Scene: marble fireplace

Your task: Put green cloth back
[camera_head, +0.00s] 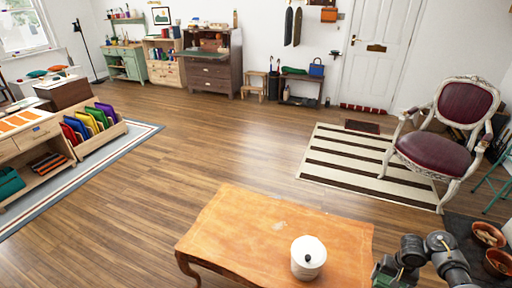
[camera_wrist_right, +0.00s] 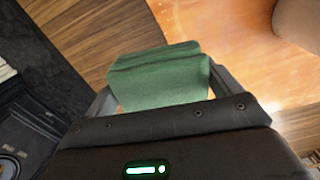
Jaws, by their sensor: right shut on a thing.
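The folded green cloth (camera_wrist_right: 158,80) fills the space between the two fingers of my right gripper (camera_wrist_right: 160,92) in the right wrist view. The gripper is shut on it, and the cloth extends past the fingertips. In the head view my right arm is at the lower right, beside the right edge of the wooden table (camera_head: 250,225). The cloth is hard to make out there. The table's orange-brown top also shows behind the cloth in the right wrist view (camera_wrist_right: 225,45). My left gripper is in neither view.
A red armchair (camera_head: 436,150) and a striped rug (camera_head: 345,165) are at the right. Terracotta bowls (camera_head: 490,235) sit at the right edge. The wood floor beyond the table is clear.

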